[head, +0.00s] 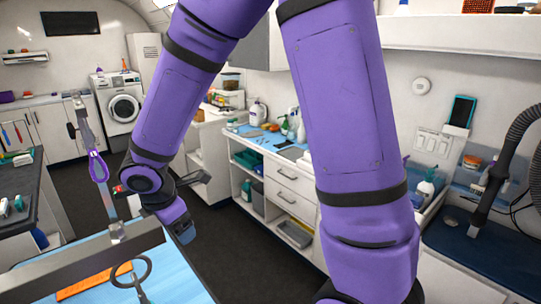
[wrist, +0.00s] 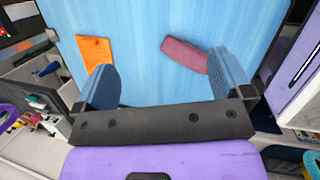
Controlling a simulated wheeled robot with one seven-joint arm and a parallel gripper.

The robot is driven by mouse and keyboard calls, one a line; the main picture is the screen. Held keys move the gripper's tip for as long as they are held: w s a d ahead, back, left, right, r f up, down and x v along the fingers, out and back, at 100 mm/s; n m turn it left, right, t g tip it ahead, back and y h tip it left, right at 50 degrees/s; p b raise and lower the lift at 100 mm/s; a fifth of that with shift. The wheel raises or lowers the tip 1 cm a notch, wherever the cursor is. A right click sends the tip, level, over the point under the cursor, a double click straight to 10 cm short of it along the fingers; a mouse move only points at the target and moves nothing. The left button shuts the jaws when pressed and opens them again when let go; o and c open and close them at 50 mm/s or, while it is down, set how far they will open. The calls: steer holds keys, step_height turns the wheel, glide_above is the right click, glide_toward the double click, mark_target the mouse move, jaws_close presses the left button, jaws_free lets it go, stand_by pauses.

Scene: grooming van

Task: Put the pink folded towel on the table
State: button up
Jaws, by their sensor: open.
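The pink folded towel (wrist: 184,55) lies on the light blue table top (wrist: 135,25) in the wrist view, at a slant. The towel is not visible in the head view. My gripper (wrist: 163,66) is open, with its two blue finger pads wide apart and nothing between them. The towel's right end shows close beside the right finger pad; I cannot tell whether they touch. In the head view my gripper (head: 181,226) points down near the blue table (head: 183,284) at lower left.
An orange flat item (wrist: 96,50) lies on the blue table, left of the towel; it also shows in the head view (head: 95,283). A metal post with a purple loop (head: 97,167) rises at the table. A counter with drawers (head: 285,196) and dark open floor lie beyond.

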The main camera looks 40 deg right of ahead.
steer(key=s+d+r+m+t, duration=0.1)
steer(key=s+d+r+m, duration=0.35)
steer(key=r, duration=0.25)
steer(key=s+d+r+m, duration=0.4)
steer(key=r+m, duration=0.2)
steer(key=r, duration=0.1)
steer(key=s+d+r+m+t+y, duration=0.1)
steer(key=s+d+r+m+y, duration=0.1)
steer(key=s+r+m, duration=0.4)
steer(key=s+m, duration=0.3)
steer(key=s, duration=0.3)
steer(key=shift+s+d+r+t+y, duration=0.15)
steer(key=shift+s+d+t+y, duration=0.05)
steer(key=shift+d+t+y, duration=0.1)
steer(key=shift+c, duration=0.4)
